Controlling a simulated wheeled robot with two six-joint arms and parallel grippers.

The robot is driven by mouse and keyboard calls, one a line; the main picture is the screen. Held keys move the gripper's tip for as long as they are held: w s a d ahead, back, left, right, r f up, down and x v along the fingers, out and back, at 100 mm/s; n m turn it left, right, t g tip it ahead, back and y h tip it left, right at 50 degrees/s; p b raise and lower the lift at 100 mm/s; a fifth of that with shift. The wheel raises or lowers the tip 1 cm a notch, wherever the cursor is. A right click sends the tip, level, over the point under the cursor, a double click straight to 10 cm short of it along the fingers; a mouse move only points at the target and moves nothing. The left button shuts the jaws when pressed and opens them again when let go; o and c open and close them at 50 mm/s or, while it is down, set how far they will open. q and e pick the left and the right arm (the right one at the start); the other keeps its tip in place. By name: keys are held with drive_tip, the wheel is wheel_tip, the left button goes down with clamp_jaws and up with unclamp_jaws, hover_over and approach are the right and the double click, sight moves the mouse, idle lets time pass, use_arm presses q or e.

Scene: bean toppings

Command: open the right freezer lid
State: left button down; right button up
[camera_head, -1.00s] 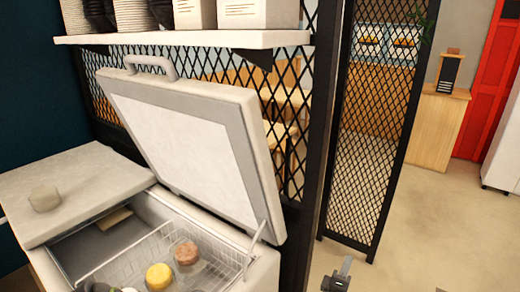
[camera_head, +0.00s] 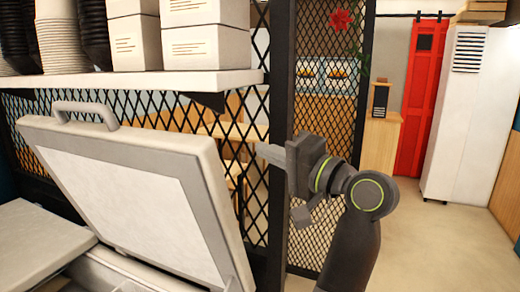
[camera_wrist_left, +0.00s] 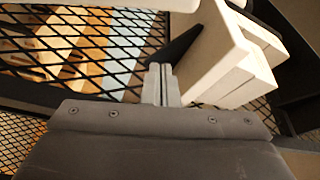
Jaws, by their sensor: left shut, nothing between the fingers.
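The right freezer lid (camera_head: 130,190) stands raised and tilted back in the head view, its pale inner panel facing me. Its grey handle (camera_head: 85,110) is at the top edge. My left gripper (camera_head: 265,152) is to the right of the lid, in front of the black mesh post, with its fingers pointing left. It looks apart from the lid and handle. In the left wrist view the fingers (camera_wrist_left: 160,85) are together and empty. The freezer body (camera_head: 110,270) shows only at the bottom, and its inside is mostly out of frame. My right gripper is not seen.
A white shelf (camera_head: 130,88) with boxes (camera_head: 208,35) and stacked cups hangs above the lid. A black mesh partition (camera_head: 320,90) stands behind. The other freezer lid (camera_head: 40,240) lies flat at lower left. Open floor (camera_head: 430,240) is at right.

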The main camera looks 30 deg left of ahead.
use_arm(q)
drive_tip(key=r+p+x, duration=0.1)
drive_tip(key=p+x, duration=0.4)
drive_tip(key=x, duration=0.3)
drive_tip(key=s+f, duration=0.1)
drive_tip(key=s, duration=0.1)
drive_tip(key=s+f+p, duration=0.1)
drive_tip(key=s, duration=0.1)
drive_tip(key=shift+d+f+p, duration=0.1)
drive_tip(key=shift+d+p, duration=0.05)
drive_tip(key=shift+p, duration=0.15)
drive_tip(key=shift+w, duration=0.1)
